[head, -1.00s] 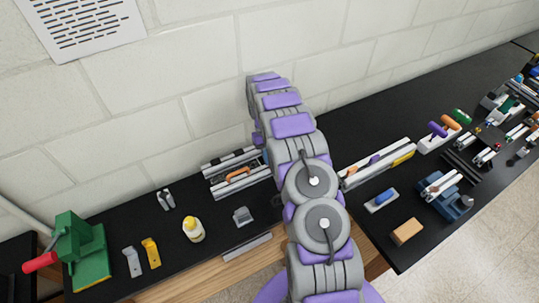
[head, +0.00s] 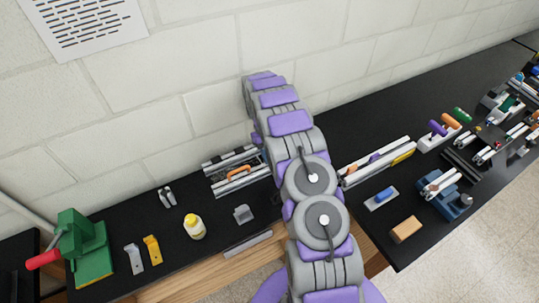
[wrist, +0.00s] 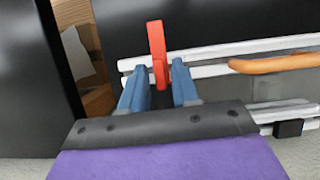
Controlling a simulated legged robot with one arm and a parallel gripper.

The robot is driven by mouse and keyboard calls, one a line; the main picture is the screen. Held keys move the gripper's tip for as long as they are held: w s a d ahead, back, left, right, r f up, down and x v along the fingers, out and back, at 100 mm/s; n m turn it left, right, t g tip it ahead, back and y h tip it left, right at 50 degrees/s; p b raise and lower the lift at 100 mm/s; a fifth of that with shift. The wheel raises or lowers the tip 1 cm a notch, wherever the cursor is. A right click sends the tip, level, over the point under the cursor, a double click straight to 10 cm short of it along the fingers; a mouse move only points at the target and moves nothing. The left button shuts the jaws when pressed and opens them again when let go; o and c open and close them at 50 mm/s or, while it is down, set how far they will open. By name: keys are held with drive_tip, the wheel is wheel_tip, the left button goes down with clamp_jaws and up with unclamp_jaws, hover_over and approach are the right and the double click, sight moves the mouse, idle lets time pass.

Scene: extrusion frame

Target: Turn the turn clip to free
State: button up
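In the wrist view a red upright clip (wrist: 157,48), which looks like the turn clip, stands across the pale rails of the extrusion frame (wrist: 215,52). My gripper (wrist: 160,78) has two blue fingers set apart, with the clip's lower end between them. The clip is close to the left finger, and a gap shows on its right; contact cannot be told. In the head view the extrusion frame (head: 230,161) lies on the black bench by the wall. My arm hides its right end, the clip and the gripper.
An orange handle (wrist: 270,64) lies along the frame, right of the clip; it also shows in the head view (head: 239,172). A grey block (head: 243,214) and yellow-capped bottle (head: 194,226) stand in front and left. Another rail assembly (head: 378,160) lies right of my arm.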

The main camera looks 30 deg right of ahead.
drive_tip(key=shift+o, duration=0.6)
drive_tip(key=shift+r, duration=0.2)
drive_tip(key=r, duration=0.1)
drive_tip(key=s+r, duration=0.1)
drive_tip(key=r, duration=0.1)
drive_tip(key=shift+a, duration=0.1)
drive_tip(key=s+a+r+p, duration=0.1)
drive_tip(key=s+a, duration=0.3)
drive_tip(key=s, duration=1)
drive_tip(key=shift+s+r, duration=0.2)
